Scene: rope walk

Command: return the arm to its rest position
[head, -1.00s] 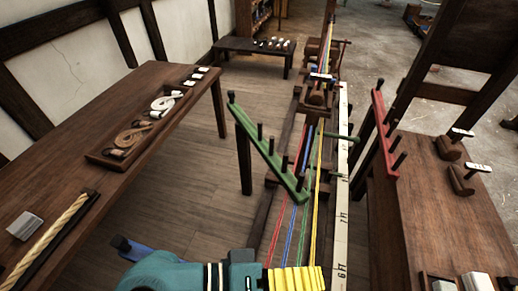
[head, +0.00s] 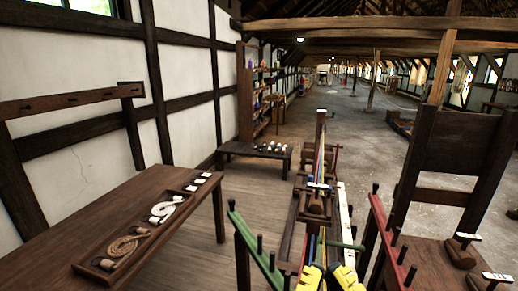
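My gripper (head: 328,279) shows at the bottom edge of the head view, just right of centre. Its two yellow fingers stand apart with a gap between them, and I see nothing held in it. The rest of my arm is below the picture. The gripper appears in front of the near end of the long wooden rope frame (head: 313,225), where coloured strands (head: 318,165) run away from me. I cannot tell how far it is from the frame.
A green pegged bar (head: 258,255) is left of the gripper, a red pegged bar (head: 392,243) right. A wooden table (head: 60,222) with a rope tray (head: 103,268) stands left, a low bench (head: 252,150) beyond. The floor (head: 350,120) farther back is mostly open.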

